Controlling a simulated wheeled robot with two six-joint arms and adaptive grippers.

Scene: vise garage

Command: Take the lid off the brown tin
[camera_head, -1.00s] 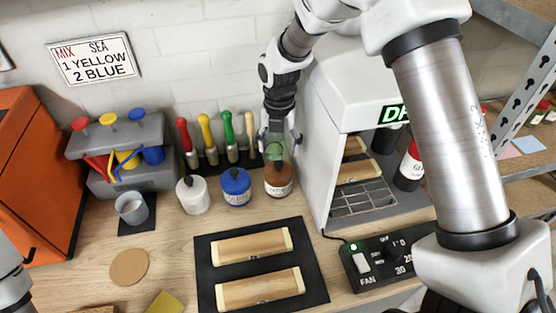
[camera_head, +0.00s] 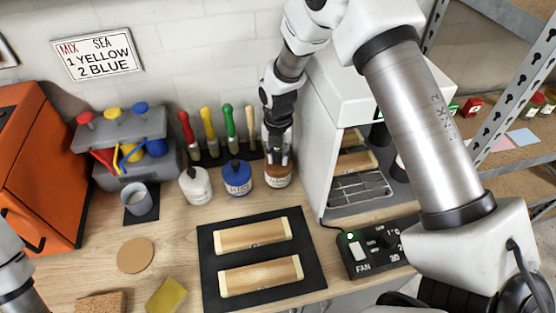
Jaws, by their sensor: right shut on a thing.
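The brown tin (camera_head: 278,179) stands upright on the wooden bench in front of the brush rack. It is the rightmost in a row of three tins, close to the white cabinet. My right gripper (camera_head: 278,157) points down onto the top of the brown tin. Its fingers are shut on the tin's lid, which they mostly hide. I cannot see a gap between lid and tin. Only part of my left arm shows at the lower left edge, and its gripper is out of view.
A blue tin (camera_head: 237,180) and a white tin (camera_head: 195,186) stand just left of the brown one. Brushes (camera_head: 208,133) stand behind. The white cabinet (camera_head: 318,165) is close on the right. A black mat (camera_head: 262,258) with two wooden pieces lies in front.

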